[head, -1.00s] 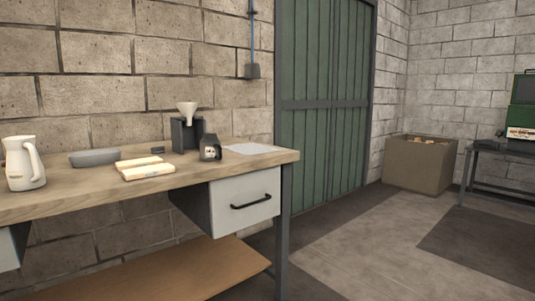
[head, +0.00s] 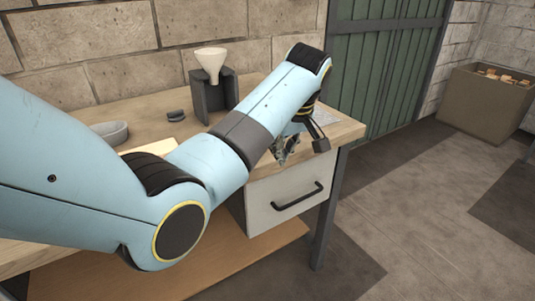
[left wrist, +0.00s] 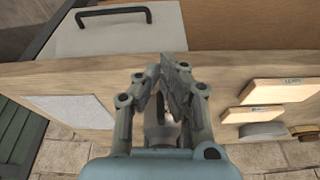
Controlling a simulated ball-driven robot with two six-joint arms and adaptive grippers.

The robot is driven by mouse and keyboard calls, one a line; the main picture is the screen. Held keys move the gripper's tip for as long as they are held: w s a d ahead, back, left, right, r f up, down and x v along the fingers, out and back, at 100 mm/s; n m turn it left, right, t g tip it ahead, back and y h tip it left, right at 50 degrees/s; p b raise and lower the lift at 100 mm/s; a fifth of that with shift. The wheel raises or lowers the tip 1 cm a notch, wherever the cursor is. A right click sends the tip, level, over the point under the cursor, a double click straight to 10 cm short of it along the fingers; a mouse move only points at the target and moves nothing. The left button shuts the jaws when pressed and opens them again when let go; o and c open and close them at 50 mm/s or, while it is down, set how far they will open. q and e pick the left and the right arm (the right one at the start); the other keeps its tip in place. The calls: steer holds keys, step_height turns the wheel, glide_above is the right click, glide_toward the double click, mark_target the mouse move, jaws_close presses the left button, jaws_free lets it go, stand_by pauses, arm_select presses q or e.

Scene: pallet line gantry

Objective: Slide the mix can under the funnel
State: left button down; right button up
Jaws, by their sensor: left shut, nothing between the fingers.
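The cream funnel (head: 211,62) sits in a dark stand (head: 208,98) at the back of the wooden bench in the head view. My left gripper (head: 284,156) is shut and empty near the bench's front edge, above the drawer, to the right of and nearer than the funnel. It also shows in the left wrist view (left wrist: 160,68), over the bench top. My right gripper is not in view.
A grey tray (head: 118,128) and a small dark object (head: 176,116) lie left of the stand. Two pale blocks (left wrist: 268,92) and a pale mat (left wrist: 75,108) show in the wrist view. The drawer (head: 290,192) is under the bench's right end.

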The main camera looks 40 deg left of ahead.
mark_target(265, 160)
arm_select(q)
step_height(265, 160, up, 4)
steer(key=w+n, duration=0.1)
steer(key=a+f, duration=0.2)
steer(key=w+a+f, duration=0.1)
steer(key=a+f, duration=0.1)
steer(key=f, duration=0.1)
steer(key=w+a+f, duration=0.1)
steer(key=a+f, duration=0.1)
steer(key=f, duration=0.1)
steer(key=shift+w+f, duration=0.15)
steer(key=shift+f, duration=0.1)
steer(key=shift+w+a, duration=0.15)
steer(key=shift+a, duration=0.2)
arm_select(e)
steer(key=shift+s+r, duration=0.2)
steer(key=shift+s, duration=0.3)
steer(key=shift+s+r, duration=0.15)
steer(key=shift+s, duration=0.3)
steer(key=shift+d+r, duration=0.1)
